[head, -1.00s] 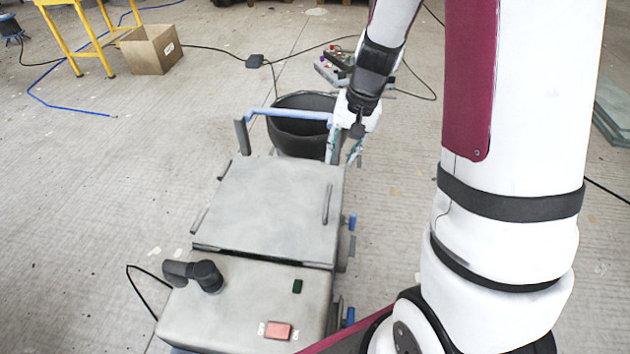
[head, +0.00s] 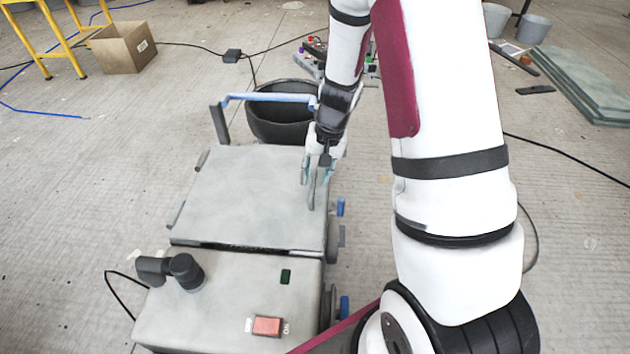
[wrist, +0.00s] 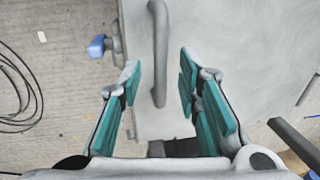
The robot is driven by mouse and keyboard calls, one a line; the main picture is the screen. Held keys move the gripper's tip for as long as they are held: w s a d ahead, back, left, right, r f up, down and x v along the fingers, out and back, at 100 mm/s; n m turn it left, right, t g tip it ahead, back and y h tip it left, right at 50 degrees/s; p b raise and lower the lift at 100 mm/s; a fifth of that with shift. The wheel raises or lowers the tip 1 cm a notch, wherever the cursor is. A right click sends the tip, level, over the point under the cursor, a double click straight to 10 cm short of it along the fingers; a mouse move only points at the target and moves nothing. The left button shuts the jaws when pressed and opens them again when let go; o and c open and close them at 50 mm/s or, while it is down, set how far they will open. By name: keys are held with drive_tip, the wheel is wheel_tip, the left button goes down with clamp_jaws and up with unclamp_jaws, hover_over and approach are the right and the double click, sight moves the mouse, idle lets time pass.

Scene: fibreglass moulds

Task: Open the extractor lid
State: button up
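The extractor (head: 150,322) is a grey box on wheels with a flat lid (head: 250,195) on top; the lid is closed. A bar handle runs along the lid's right edge; in the wrist view the handle (wrist: 159,50) lies between my two teal fingers, nearer the left one. My gripper (head: 311,190) is at the lid's right edge, by the handle. My gripper (wrist: 158,80) is open, with a gap on both sides of the handle. In the head view my fingers partly hide the handle.
A blue push bar (head: 268,97) rises at the extractor's far end, with a black bucket (head: 283,125) behind it. A hose fitting (head: 185,270) and a red switch (head: 267,326) sit on the near top. A cardboard box (head: 123,47) stands far left.

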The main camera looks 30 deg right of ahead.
drive_tip(key=shift+a+f, duration=0.1)
drive_tip(key=shift+f, duration=0.45)
clamp_jaws()
drive_tip(key=shift+w+r, duration=0.1)
drive_tip(key=shift+r, duration=0.1)
